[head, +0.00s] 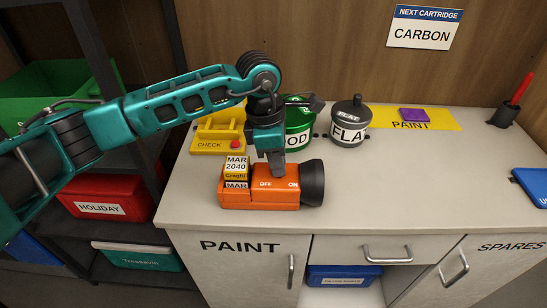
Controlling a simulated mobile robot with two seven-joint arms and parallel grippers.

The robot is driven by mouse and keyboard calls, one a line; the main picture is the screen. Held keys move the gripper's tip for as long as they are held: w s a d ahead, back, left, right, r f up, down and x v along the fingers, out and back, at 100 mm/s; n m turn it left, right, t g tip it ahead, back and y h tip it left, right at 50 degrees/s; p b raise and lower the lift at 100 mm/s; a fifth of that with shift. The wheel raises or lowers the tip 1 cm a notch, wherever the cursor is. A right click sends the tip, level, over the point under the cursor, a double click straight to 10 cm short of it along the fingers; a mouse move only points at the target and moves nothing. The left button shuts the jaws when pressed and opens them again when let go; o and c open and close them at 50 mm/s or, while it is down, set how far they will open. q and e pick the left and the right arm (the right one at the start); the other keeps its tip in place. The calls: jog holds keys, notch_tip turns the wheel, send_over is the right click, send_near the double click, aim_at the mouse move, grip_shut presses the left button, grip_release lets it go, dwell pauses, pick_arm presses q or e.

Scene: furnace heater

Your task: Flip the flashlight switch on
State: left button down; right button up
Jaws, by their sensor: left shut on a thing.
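The flashlight (240,199) is orange with a black lens head on its right end. It lies on its side on the light counter. Its side has the words OFF on the left and ON on the right. My left gripper (276,170) points down onto the top of the flashlight, between and just above those words. Its fingers are shut on the flashlight's switch, which they hide, so I cannot tell the switch's exact position. My right gripper is out of view.
Behind the flashlight are a yellow CHECK tray (208,146), a green canister (299,117) and a grey FLA canister (352,125). A small purple block (414,115) lies on the yellow PAINT strip (445,121). The counter right of the flashlight is clear.

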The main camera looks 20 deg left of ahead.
pick_arm(q)
jog(key=y, duration=0.1)
jog(key=d+y, duration=0.1)
jog(key=shift+w+d+g+y, duration=0.1)
jog(key=shift+w+g+y, duration=0.15)
jog(key=shift+g+y, duration=0.05)
jog(key=shift+w+d+f+g+y+b, duration=0.1)
jog(key=shift+d+g+y+b, duration=0.25)
jog(key=shift+y, duration=0.45)
jog(key=shift+w+d+f+g+y+b, duration=0.15)
jog(key=shift+d+y+b, duration=0.2)
jog(key=shift+y, duration=0.45)
jog(key=shift+s, duration=0.1)
jog(key=c, duration=1.1)
grip_release()
jog(key=shift+r, duration=0.15)
jog(key=v, duration=1.2)
jog(key=shift+d+r, duration=0.25)
